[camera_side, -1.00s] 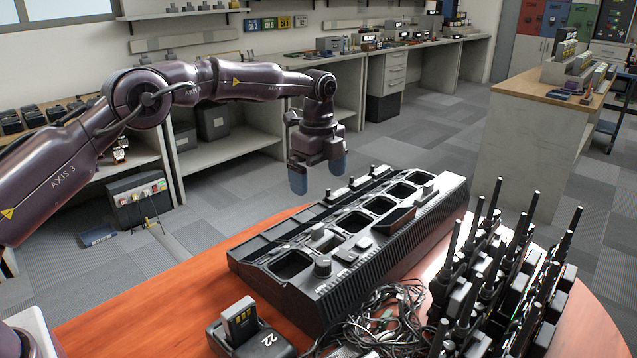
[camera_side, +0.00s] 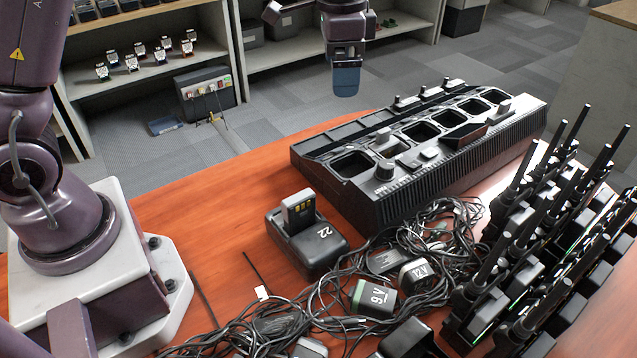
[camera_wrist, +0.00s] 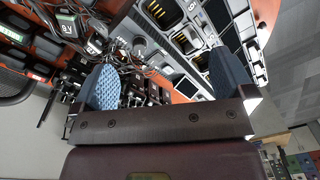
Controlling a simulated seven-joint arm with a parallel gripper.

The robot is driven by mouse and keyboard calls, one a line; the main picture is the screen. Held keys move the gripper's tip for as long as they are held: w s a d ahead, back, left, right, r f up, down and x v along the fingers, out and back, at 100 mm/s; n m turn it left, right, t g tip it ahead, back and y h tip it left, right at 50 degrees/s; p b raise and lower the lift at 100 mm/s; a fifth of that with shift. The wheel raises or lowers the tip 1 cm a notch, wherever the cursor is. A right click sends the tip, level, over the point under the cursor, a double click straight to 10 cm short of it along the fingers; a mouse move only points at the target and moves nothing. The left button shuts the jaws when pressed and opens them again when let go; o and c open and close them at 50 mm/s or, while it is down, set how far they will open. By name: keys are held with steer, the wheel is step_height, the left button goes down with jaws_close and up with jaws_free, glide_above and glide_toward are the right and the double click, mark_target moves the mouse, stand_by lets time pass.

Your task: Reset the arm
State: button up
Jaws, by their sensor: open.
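My gripper (camera_side: 346,78) hangs at the top middle of the side view, beyond the far edge of the orange table (camera_side: 190,215). It appears above the level of the tabletop. One blue fingertip shows there; the other is hidden behind or in line with it. In the wrist view, the two blue textured fingers of my gripper (camera_wrist: 166,80) stand wide apart with nothing held between them. The black multi-bay charger (camera_side: 440,160) lies to the right of my gripper and apart from it. Several of its bays look empty.
A small charger marked 22 (camera_side: 318,248) holds a battery (camera_side: 298,208). Tangled cables (camera_side: 440,235) surround 9V (camera_side: 373,298) and 12V blocks. Radios with upright antennas (camera_side: 560,220) crowd the right side. Shelves with watches (camera_side: 145,55) stand behind. Clear tabletop lies left of the charger.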

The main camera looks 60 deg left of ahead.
steer(key=s+r+n+t, duration=0.2)
steer(key=s+r+n, duration=0.1)
steer(key=s, duration=0.9)
steer(key=s+r+n+t, duration=0.3)
steer(key=s+r, duration=0.2)
steer(key=s, duration=0.7)
steer(key=shift+a, duration=0.45)
